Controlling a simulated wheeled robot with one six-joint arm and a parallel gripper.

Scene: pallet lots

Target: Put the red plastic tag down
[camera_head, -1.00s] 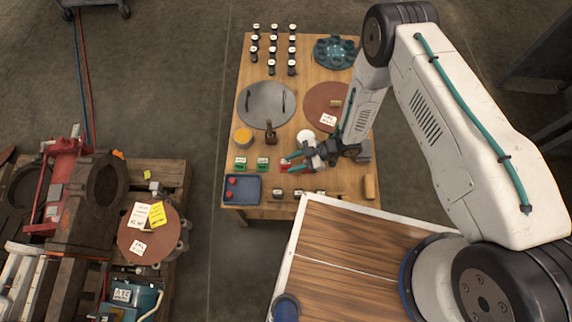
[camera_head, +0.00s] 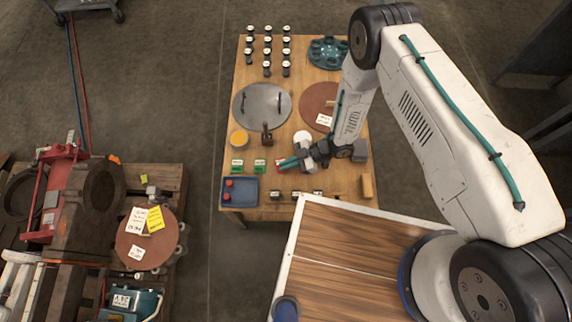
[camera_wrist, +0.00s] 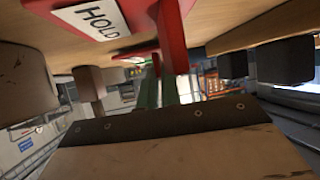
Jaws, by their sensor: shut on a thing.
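The red plastic tag (camera_wrist: 172,35) shows in the wrist view, where the picture is upside down. It has a flat red plate with a white "HOLD" label (camera_wrist: 95,20) and an upright red stem. Whether the plate touches the tabletop is hard to tell.
Green tags (camera_head: 259,166) stand left of my gripper. A blue tray (camera_head: 246,193) with red pieces lies front left. Dark small blocks (camera_head: 276,195) line the front, with a wooden block (camera_head: 367,186) at right. A grey disc (camera_head: 262,112) with handles lies behind.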

